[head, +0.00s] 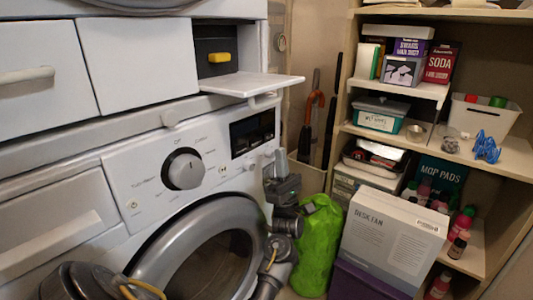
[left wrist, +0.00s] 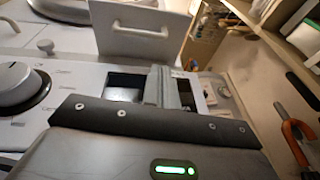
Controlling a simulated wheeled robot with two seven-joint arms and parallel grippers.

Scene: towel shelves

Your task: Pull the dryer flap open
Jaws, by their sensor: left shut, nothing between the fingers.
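The dryer flap (head: 252,83) is a white panel that stands folded down, roughly level, in front of an open compartment in the head view. A small handle (head: 264,99) hangs under its front edge. In the left wrist view the flap (left wrist: 165,22) shows with its handle (left wrist: 140,30) facing me. My left gripper (head: 280,158) points up beside the right end of the lower machine's control panel, below the flap and apart from it. Its fingers (left wrist: 162,85) are shut with nothing between them. My right gripper is not in view.
The open compartment holds a yellow item (head: 219,57). The lower machine has a dial (head: 184,169) and a round door (head: 205,260). A green bag (head: 318,245) and a fan box (head: 392,240) stand to the right, before loaded shelves (head: 510,155). An umbrella (head: 312,105) leans behind.

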